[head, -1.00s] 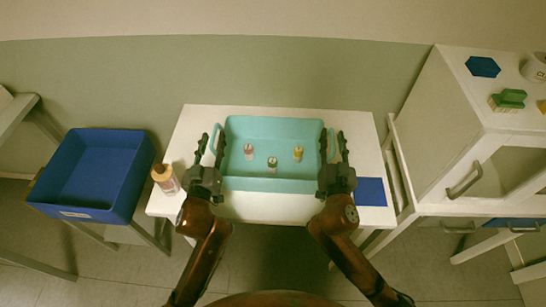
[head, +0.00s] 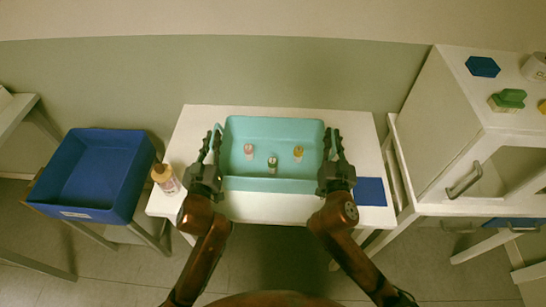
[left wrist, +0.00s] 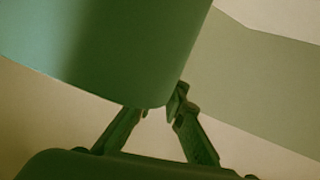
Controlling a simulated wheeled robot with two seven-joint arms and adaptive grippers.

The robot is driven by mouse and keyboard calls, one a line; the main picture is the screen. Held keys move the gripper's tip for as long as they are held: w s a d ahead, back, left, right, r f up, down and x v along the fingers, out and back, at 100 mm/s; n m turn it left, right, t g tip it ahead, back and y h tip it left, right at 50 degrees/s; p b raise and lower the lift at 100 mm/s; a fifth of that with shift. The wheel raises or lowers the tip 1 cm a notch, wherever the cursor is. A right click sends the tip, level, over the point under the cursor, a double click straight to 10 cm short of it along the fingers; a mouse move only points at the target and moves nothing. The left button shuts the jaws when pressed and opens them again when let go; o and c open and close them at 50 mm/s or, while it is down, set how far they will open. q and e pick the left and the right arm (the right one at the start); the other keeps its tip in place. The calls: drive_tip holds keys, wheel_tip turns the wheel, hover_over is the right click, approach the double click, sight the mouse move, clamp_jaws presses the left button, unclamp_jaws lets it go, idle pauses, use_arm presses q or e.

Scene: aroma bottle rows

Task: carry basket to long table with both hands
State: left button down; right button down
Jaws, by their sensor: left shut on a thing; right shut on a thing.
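A turquoise basket (head: 272,185) stands on a small white table (head: 270,208) in the head view, with three small bottles inside: a pink-labelled one (head: 249,151), a green-labelled one (head: 272,163) and a yellow one (head: 298,153). My left gripper (head: 212,148) is shut on the basket's left handle. My right gripper (head: 334,147) is shut on the right handle. The fingers largely cover both handles. In the left wrist view the basket's wall (left wrist: 110,45) fills the upper left, and my left gripper's fingers (left wrist: 155,112) show below it. I cannot tell which surface is the long table.
A larger bottle (head: 165,178) stands at the table's left edge, close to my left gripper. A blue mat (head: 370,191) lies at the right. A blue bin (head: 95,175) is left of the table. A white cabinet (head: 440,120) stands to the right.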

use_arm(q)
drive_tip(key=shift+r, duration=0.15)
idle(0.3)
